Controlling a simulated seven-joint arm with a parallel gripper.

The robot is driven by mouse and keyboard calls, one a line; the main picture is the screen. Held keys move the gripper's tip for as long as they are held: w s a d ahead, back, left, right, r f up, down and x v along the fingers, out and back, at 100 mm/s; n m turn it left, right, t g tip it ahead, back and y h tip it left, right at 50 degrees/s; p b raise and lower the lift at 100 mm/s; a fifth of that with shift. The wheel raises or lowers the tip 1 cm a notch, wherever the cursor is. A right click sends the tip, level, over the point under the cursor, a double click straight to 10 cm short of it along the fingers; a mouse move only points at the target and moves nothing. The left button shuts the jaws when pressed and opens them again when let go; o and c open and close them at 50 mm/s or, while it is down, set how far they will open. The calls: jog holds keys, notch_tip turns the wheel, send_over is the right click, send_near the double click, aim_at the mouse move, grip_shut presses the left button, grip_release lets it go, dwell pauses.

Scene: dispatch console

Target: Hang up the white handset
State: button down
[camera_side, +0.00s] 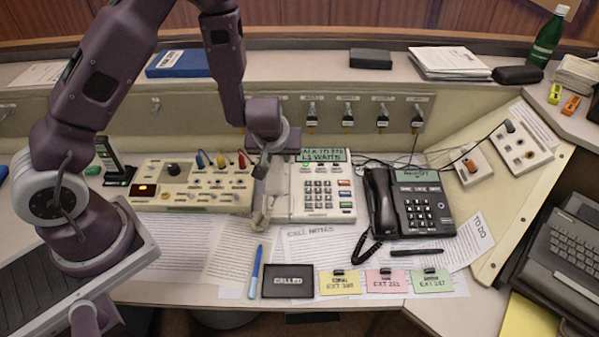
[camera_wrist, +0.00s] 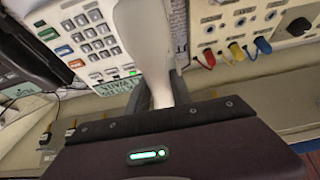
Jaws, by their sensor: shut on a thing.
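The white desk phone (camera_side: 324,206), with a keypad and a small green display, stands in the middle of the console. The white handset (camera_side: 261,215) is at the left side of this phone, over the gap toward the switchboard. My gripper (camera_side: 263,168) is shut on the handset's upper part, and the handset hangs down toward the desk. In the wrist view the handset (camera_wrist: 146,40) runs from the top edge down between my fingers (camera_wrist: 163,92), with the phone (camera_wrist: 88,38) to its left. I cannot tell whether the handset touches the phone or its cradle.
A beige switchboard (camera_side: 195,184) with coloured plugs stands close on the left. A black phone (camera_side: 420,203) with its own handset is on the right. Papers, a blue pen (camera_side: 255,272), a black "CALLED" plate (camera_side: 288,282) and coloured cards lie in front.

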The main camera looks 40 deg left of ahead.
jog(key=shift+a+f, duration=0.25)
jog(key=shift+a, duration=0.05)
jog(key=shift+w+a+f, duration=0.15)
jog(key=shift+f, duration=1.3)
jog(key=shift+w+a+f, duration=0.1)
jog(key=shift+w+f, duration=0.05)
jog(key=shift+f, duration=1.25)
jog(key=shift+f, duration=0.7)
jog(key=shift+s+f, duration=0.1)
jog(key=shift+s, duration=0.05)
jog(key=c, duration=1.1)
grip_release()
jog(key=shift+a, duration=0.1)
jog(key=c, duration=0.3)
jog(key=shift+o, duration=1.1)
jog(key=shift+s, duration=0.1)
jog(key=shift+o, duration=0.5)
jog(key=shift+r, duration=0.2)
jog(key=shift+s+d+r, duration=0.1)
jog(key=shift+d+r, duration=0.05)
jog(key=shift+r, duration=0.95)
jog(key=shift+s+d+r, duration=0.1)
jog(key=shift+d+r, duration=0.05)
jog(key=shift+r, duration=1)
jog(key=shift+d+r, duration=0.15)
jog(key=shift+r, duration=0.95)
